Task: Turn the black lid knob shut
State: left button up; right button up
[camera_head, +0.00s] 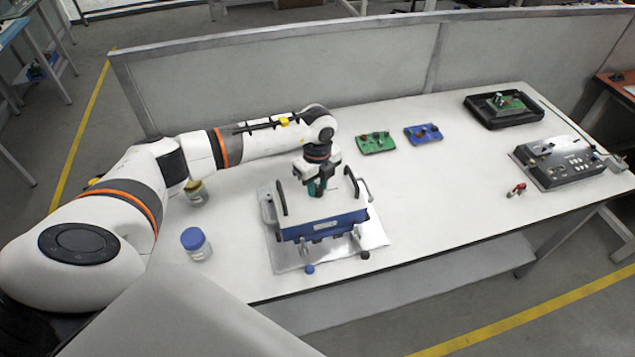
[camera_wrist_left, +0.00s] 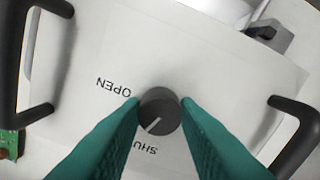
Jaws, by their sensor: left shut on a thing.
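The black lid knob (camera_wrist_left: 160,108) sits on the white lid (camera_wrist_left: 205,60) between the words OPEN and SHUT, which appear upside down. Its white pointer line is angled down and left, towards the SHUT lettering, whose last letter is hidden by a finger. My left gripper (camera_wrist_left: 160,106) is shut on the knob, with a teal finger against each side. In the head view the left gripper (camera_head: 317,187) points down at the top of the blue box (camera_head: 325,228); the knob is hidden there. My right gripper is not in view.
Black handles (camera_wrist_left: 292,135) stand up at the lid's sides. The box stands on a metal plate (camera_head: 375,238). A blue-capped jar (camera_head: 196,243) and another jar (camera_head: 196,193) stand to the left. Green (camera_head: 376,143) and blue (camera_head: 423,134) boards lie behind.

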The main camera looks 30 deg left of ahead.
aim_at(318, 188)
pick_arm(q)
jog(key=shift+n+p, duration=0.4)
jog(key=shift+n, duration=1.6)
jog(key=o, duration=1)
notch_tip(318, 188, up, 12)
jog(key=b, duration=0.3)
